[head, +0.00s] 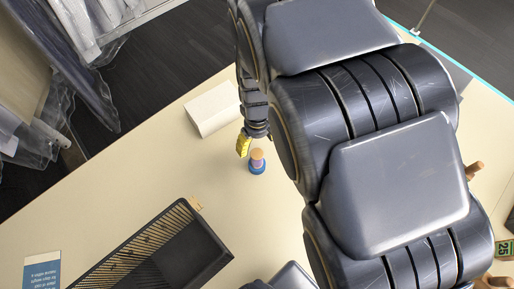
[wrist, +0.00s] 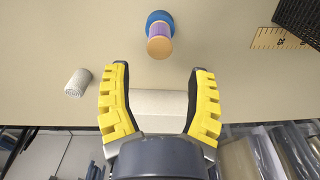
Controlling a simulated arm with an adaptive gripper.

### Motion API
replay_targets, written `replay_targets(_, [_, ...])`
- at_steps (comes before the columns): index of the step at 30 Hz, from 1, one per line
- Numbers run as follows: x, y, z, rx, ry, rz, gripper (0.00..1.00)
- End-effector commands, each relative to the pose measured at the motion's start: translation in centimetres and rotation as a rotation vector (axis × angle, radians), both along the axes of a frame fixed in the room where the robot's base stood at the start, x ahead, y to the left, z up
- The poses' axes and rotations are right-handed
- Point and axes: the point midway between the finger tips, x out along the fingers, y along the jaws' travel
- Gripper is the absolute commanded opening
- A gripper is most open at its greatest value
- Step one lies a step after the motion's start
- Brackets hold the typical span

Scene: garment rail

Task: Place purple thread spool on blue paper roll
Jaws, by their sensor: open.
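The purple thread spool (head: 257,160) stands upright on the blue paper roll (head: 257,169), with its tan end on top. In the wrist view the purple spool (wrist: 159,32) and the blue roll (wrist: 157,16) line up at the top centre, the roll showing as a wider blue rim at the spool's base. My gripper (wrist: 160,68) is open, with its yellow-padded fingers apart and nothing between them. The spool is beyond the fingertips, apart from them. In the head view my gripper (head: 244,143) is beside the spool, up and to the left, partly hidden by my arm.
A black mesh basket (head: 185,250) stands at the front left, with a wooden ruler (wrist: 280,38) by it. A white block (head: 212,108) lies behind my gripper. A small white roll (wrist: 77,83) lies to the left in the wrist view. Bagged garments (head: 65,60) hang beyond the table.

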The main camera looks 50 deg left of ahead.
Motion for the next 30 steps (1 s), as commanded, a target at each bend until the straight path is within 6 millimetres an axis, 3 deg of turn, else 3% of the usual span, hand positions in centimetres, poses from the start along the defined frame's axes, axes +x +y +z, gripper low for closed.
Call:
replay_targets(6, [0.0, 0.0, 2.3, 0.001, -0.001, 0.0, 0.56])
replay_targets(17, [0.6, -0.8, 3.1, -0.004, 0.002, -0.029, 0.56])
replay_targets(20, [2.4, -3.5, 4.9, -0.009, 0.008, -0.134, 0.56])
replay_targets(23, [4.7, -8.4, 7.9, -0.019, 0.018, -0.315, 0.56])
replay_targets(24, [5.3, -10.9, 9.1, -0.025, 0.026, -0.402, 0.56])
replay_targets(27, [5.6, -17.1, 12.1, -0.037, 0.045, -0.62, 0.56])
replay_targets(30, [4.2, -22.9, 14.3, -0.055, 0.07, -0.832, 0.56])
